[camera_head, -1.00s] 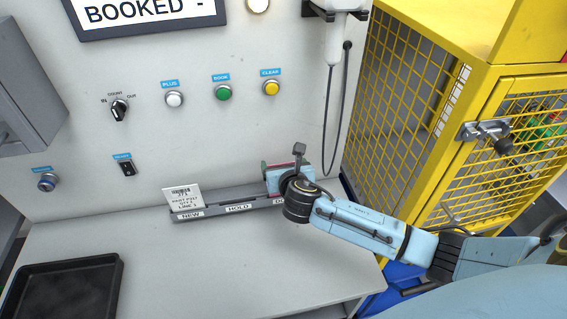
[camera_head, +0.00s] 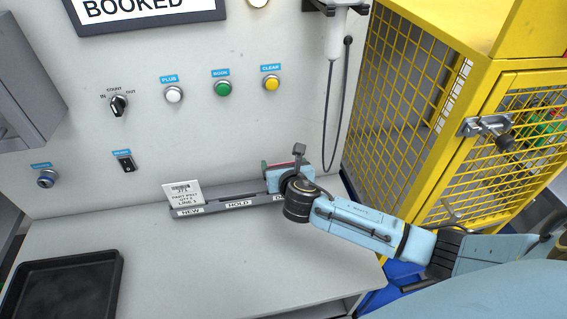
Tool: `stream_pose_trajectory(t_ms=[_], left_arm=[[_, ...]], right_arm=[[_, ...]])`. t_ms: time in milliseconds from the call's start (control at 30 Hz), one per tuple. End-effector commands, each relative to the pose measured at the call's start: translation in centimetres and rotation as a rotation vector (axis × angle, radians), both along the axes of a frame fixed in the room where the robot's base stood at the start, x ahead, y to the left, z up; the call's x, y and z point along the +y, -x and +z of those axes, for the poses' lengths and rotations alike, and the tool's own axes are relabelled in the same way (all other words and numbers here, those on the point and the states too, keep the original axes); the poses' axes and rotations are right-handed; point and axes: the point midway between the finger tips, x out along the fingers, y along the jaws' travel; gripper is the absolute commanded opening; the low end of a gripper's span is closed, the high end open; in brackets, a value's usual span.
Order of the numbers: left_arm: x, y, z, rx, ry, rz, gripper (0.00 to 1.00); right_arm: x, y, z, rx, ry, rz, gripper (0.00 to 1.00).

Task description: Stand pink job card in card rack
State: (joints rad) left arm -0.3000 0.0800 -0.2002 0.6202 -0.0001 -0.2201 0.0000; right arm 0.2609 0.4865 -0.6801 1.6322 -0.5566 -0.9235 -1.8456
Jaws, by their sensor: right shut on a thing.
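The grey card rack (camera_head: 221,205) stands on the worktop against the panel, with slots labelled NEW and HOLD and a third label mostly covered by my arm. A white printed card (camera_head: 183,193) leans upright in the NEW slot. My right gripper (camera_head: 283,178) is at the rack's right end, above the third slot. It is shut on the pink job card (camera_head: 284,164), of which only a thin pinkish-red strip shows behind the gripper. A bit of green shows at its left edge. The card's lower edge is hidden, so I cannot tell whether it touches the rack. My left gripper is out of view.
A black tray (camera_head: 116,284) lies at the worktop's left front. The worktop (camera_head: 205,265) is clear in the middle. Buttons and switches sit on the panel above, with a hanging cable (camera_head: 338,110). A yellow mesh cage (camera_head: 400,100) stands at right.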

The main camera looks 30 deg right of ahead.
Motion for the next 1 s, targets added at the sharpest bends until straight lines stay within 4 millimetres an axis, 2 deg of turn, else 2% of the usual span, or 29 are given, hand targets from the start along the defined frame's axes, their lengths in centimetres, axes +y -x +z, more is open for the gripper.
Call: stream_pose_trajectory(t_ms=[967, 1000], left_arm=[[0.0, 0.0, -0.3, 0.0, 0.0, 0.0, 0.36], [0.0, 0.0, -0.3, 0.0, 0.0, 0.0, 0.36]], right_arm=[[0.0, 0.0, -1.2, 0.0, 0.0, 0.0, 0.59], [0.0, 0.0, -1.2, 0.0, 0.0, 0.0, 0.85]])
